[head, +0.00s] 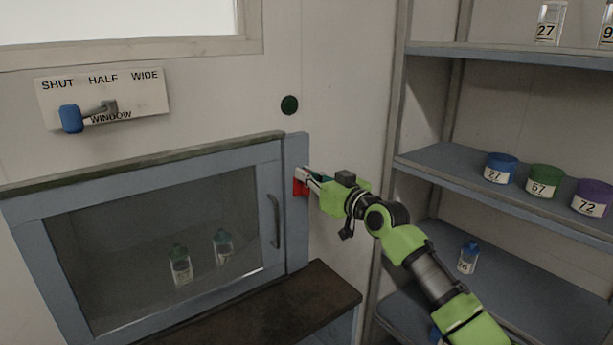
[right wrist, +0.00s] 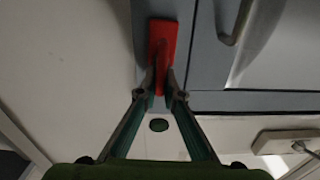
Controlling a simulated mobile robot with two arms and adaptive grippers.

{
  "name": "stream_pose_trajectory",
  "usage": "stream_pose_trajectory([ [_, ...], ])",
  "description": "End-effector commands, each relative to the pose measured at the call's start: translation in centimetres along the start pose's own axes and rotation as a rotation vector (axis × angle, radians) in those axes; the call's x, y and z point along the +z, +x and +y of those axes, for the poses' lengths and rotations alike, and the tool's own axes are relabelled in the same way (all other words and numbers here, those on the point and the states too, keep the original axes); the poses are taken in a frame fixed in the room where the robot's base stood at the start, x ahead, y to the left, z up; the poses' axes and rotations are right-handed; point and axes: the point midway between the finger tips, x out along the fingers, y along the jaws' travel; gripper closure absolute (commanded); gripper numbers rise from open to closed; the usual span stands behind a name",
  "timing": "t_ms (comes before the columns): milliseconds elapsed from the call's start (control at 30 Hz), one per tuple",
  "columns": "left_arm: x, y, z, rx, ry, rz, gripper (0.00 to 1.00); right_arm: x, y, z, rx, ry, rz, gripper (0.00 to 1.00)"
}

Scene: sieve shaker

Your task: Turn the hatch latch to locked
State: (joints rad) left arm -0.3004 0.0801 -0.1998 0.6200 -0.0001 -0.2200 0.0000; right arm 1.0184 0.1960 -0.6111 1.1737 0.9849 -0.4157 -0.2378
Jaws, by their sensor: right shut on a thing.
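The hatch (head: 150,240) is a blue-framed cabinet door with a glass pane, and it looks closed. Its red latch (head: 300,187) sits on the blue frame strip to the right of the door. My right gripper (head: 307,175) is shut on the red latch, with its fingers partly covering it. In the right wrist view the latch (right wrist: 162,38) is a red bar standing about upright in the picture, its near end between my fingertips (right wrist: 161,88). Any lock markings are not visible. My left gripper is not in view.
The door handle (head: 275,221) is just left of the latch. A brown ledge (head: 290,305) runs below the hatch. A shelf unit (head: 440,160) with labelled jars stands at the right. A window lever (head: 72,118) and a round green button (head: 289,104) are on the wall above.

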Motion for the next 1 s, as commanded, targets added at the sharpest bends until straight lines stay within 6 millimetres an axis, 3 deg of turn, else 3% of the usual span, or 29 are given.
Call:
stream_pose_trajectory([
  [467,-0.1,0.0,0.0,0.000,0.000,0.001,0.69,0.7,0.1,0.6,0.000,0.376,-0.011,1.00],
  [1000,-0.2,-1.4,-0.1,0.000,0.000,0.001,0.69,1.4,0.1,1.3,0.002,0.891,-0.016,1.00],
])
